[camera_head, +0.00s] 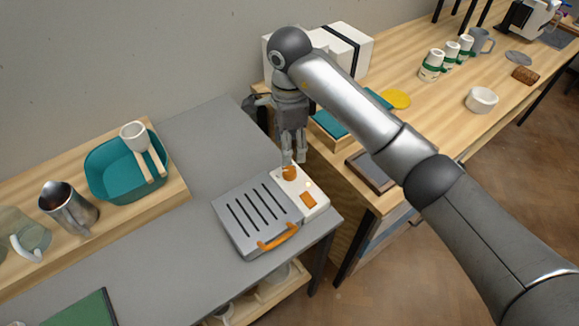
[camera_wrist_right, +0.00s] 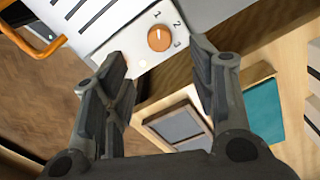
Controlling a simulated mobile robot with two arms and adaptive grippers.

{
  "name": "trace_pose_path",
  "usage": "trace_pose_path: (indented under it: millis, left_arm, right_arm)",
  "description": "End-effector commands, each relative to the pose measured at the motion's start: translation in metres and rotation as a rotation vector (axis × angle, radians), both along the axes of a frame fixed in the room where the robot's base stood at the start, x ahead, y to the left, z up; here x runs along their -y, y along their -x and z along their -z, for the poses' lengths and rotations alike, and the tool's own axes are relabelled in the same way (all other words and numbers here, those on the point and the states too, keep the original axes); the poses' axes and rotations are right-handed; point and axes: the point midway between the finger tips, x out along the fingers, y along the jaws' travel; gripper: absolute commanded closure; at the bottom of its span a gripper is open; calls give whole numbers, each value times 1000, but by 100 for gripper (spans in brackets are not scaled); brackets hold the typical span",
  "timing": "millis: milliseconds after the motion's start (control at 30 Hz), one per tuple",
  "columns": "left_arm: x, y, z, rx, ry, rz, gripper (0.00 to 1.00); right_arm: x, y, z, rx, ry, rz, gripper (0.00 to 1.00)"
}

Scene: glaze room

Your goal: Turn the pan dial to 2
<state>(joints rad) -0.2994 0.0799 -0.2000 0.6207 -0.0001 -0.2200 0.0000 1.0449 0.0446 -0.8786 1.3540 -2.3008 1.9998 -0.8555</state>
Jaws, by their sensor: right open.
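The pan dial (camera_head: 289,172) is a round orange knob on the white control panel (camera_head: 317,206) of a grey slotted pan unit (camera_head: 238,222). In the right wrist view the dial (camera_wrist_right: 159,38) has marks 1, 2 and a partly readable third beside it. Its short white line points roughly at the 1. My right gripper (camera_head: 294,157) points down just above the dial. In the wrist view its open fingers (camera_wrist_right: 158,54) lie on either side of the dial, apart from it as far as I can tell. My left gripper is not in view.
A teal basin (camera_head: 108,178) and a metal pitcher (camera_head: 68,208) stand at left. A dark-framed tray (camera_head: 368,172) lies on the wooden table at right. The grey counter behind is clear.

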Motion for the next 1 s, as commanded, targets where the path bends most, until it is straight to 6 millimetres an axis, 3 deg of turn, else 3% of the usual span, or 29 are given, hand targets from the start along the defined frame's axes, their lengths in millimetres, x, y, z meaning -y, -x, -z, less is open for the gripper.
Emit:
trace_pose_path:
  millis: [200, 433, 600, 867, 1000]
  left_arm:
    - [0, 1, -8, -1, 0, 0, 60]
    - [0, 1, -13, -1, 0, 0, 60]
    - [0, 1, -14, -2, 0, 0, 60]
    - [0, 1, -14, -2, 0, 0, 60]
    - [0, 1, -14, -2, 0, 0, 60]
  right_arm:
    - [0, 2, 42, -8, -2, 2, 47]
    - [-1, 2, 78, -5, -4, 1, 47]
    - [-1, 1, 89, -3, -3, 0, 47]
    - [0, 1, 90, -1, -3, 0, 47]
    - [0, 1, 90, -1, -3, 0, 63]
